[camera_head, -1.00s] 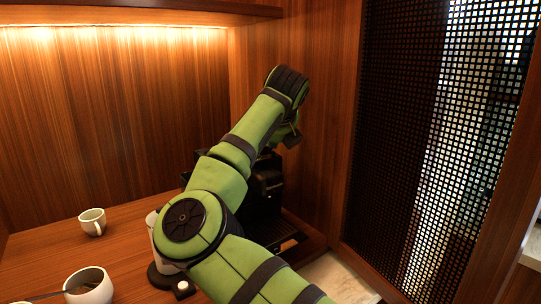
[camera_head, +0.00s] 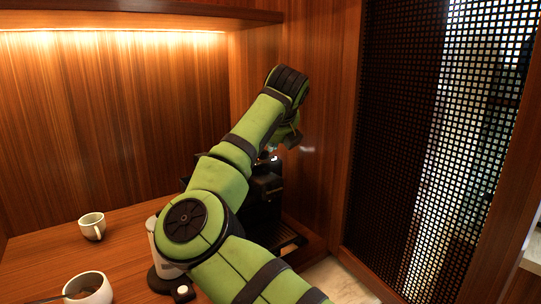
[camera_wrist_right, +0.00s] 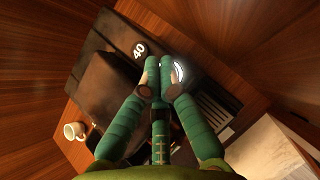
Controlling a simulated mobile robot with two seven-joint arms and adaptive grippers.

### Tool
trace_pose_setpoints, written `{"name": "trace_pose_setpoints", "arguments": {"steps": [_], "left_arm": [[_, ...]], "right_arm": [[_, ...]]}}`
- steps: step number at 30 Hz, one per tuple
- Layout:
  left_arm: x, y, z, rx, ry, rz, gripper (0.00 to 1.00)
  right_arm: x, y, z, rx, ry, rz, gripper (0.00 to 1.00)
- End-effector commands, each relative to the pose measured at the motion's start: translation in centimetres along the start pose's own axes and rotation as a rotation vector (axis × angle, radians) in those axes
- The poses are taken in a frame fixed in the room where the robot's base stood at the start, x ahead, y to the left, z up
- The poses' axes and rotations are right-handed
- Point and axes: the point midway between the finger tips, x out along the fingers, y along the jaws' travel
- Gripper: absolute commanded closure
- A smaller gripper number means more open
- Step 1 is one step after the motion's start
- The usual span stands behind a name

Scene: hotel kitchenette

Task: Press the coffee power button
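The black coffee machine (camera_head: 262,188) stands in the right corner of the wooden counter, mostly hidden behind my right arm in the head view. In the right wrist view, the machine's top (camera_wrist_right: 105,85) has a round dial marked 40 (camera_wrist_right: 139,49) and a round button with a bright white glow (camera_wrist_right: 180,71). My right gripper (camera_wrist_right: 159,68) has its fingertips together, with nothing seen between them. The tips are right at the glowing button's left edge; I cannot tell whether they touch it. In the head view the right gripper (camera_head: 290,139) is over the machine, partly hidden. My left gripper is not in view.
A white cup (camera_head: 92,226) stands on the counter at left, and a white bowl (camera_head: 88,289) is at the front. A white and black appliance (camera_head: 161,265) is partly behind my arm. Wooden walls and a perforated screen (camera_head: 440,150) close off the right.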

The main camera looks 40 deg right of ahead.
Motion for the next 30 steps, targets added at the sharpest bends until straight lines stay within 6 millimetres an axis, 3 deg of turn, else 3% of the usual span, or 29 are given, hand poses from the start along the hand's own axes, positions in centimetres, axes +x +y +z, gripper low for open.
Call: {"name": "trace_pose_setpoints", "arguments": {"steps": [11,30], "left_arm": [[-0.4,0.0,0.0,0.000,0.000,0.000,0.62],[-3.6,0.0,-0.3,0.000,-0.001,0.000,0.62]], "right_arm": [[-0.4,0.0,0.5,0.000,-0.001,0.001,1.00],[-4.3,0.0,4.4,0.000,0.001,0.001,1.00]]}}
